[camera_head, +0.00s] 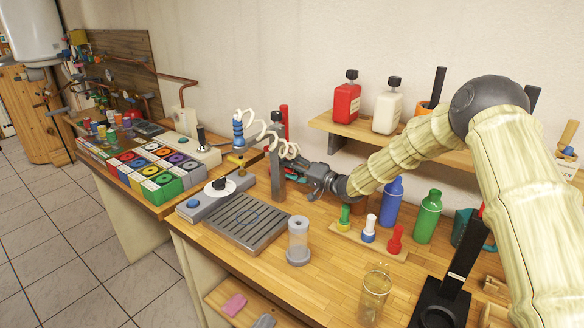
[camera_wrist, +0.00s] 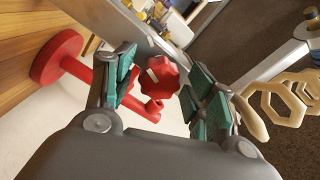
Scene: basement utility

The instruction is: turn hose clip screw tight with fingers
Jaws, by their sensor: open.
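My gripper (camera_wrist: 158,88) is open, with green-padded fingers either side of a red lobed knob (camera_wrist: 160,76), which looks like the clip screw. The pads do not appear closed on it; I cannot tell whether the right pad touches it. A red rod with a round base (camera_wrist: 55,57) runs behind the left finger. In the head view my gripper (camera_head: 290,170) is beside a grey upright post (camera_head: 278,188) at the back of the bench. A pale coiled hose (camera_head: 262,136) hangs around there. The knob cannot be made out in the head view, and no clip band is clear.
Small colored bottles on a board (camera_head: 368,245), a blue bottle (camera_head: 391,202) and a green bottle (camera_head: 427,216) stand to the right, below my arm. A shelf (camera_head: 330,122) holds red and white bottles.

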